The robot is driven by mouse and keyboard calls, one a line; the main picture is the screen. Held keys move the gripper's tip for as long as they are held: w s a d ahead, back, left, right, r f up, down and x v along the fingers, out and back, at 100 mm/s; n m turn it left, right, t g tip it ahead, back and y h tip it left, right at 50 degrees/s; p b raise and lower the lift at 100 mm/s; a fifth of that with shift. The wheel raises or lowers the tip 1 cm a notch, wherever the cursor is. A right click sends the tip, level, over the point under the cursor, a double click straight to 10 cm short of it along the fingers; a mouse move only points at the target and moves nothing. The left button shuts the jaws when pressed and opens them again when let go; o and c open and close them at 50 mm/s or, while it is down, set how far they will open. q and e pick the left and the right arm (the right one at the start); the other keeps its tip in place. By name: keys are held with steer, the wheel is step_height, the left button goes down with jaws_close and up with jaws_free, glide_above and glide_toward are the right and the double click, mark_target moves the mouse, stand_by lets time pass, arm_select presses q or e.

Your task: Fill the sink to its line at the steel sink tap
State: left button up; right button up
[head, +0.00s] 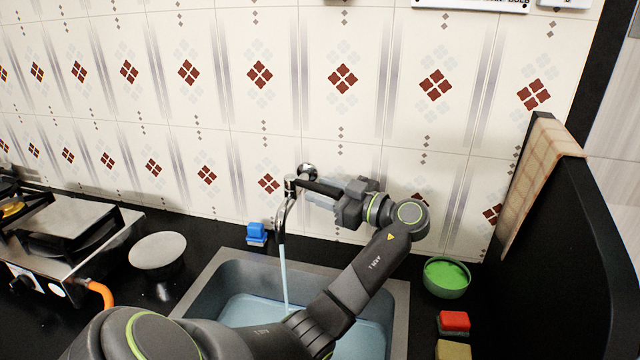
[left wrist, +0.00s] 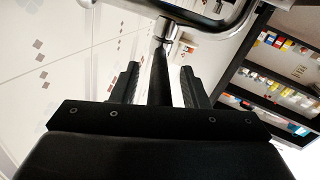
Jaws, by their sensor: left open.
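The steel tap (head: 282,215) stands at the back of the sink (head: 208,275), and a thin stream of water (head: 284,270) runs from its spout. Pale blue water (head: 245,311) covers the sink's bottom. I cannot make out a fill line; my arm hides part of the basin. My left gripper (head: 318,190) is at the tap's top, to the right of the spout. In the left wrist view, the tap's lever (left wrist: 162,62) lies between the open fingers of my left gripper (left wrist: 158,85). I cannot tell whether they touch it. My right gripper is not in view.
A blue sponge (head: 257,232) and a pale round plate (head: 157,250) lie left of the sink. A green bowl (head: 446,278), a red sponge (head: 454,321) and a yellow sponge (head: 453,350) are on the right. The stove (head: 75,230) is far left; a black panel (head: 575,240) bounds the right.

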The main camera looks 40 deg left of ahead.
arm_select(q)
steer(key=shift+s+a, duration=0.1)
steer(key=shift+a, duration=0.45)
jaws_close()
